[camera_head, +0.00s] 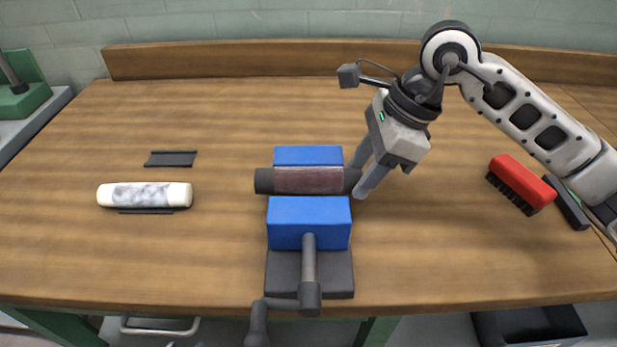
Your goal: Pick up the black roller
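The black roller (264,181) lies sideways in the blue vise (309,220) at the middle of the table. Its black ends stick out on both sides, and its middle is a dull reddish brown. One blue jaw is behind it and one in front. My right gripper (358,182) comes down from the upper right to the roller's right end. Its two grey fingers are apart, one behind and one in front of that end. I cannot tell whether they touch it. My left gripper is not in view.
A white roller (145,195) rests on a dark holder at the left, with an empty dark holder (171,158) behind it. A red brush (521,184) lies at the right beside a dark bar (567,203). The vise handle (309,280) points to the front edge.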

